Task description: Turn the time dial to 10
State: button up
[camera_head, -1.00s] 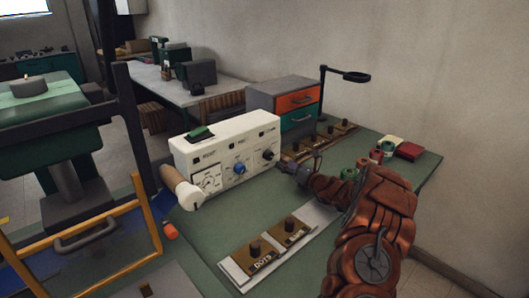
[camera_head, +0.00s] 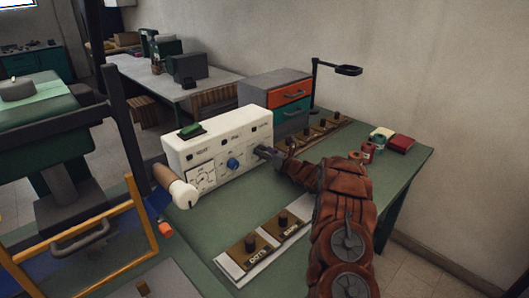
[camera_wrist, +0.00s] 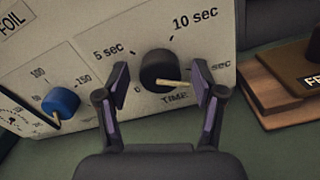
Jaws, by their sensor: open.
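The time dial (camera_wrist: 158,70) is a black knob on the white machine's front panel (camera_wrist: 100,25), above the word TIME in the wrist view. Its pale pointer points right and slightly down, toward a partly hidden "sec" mark right of the 10 sec mark (camera_wrist: 195,18). The 5 sec mark is at upper left. My gripper (camera_wrist: 161,72) is open, with one finger on each side of the dial; contact cannot be told. In the head view, my gripper (camera_head: 266,153) is at the right end of the white machine (camera_head: 226,127) and hides the dial.
A blue knob (camera_wrist: 61,102) sits left of the time dial, with a scale around it. A brown wooden block (camera_wrist: 280,88) with a black knob stands right of the machine.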

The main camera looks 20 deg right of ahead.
jog(key=c, duration=1.1)
jog(key=shift+c, duration=0.2)
jog(key=shift+b, duration=0.6)
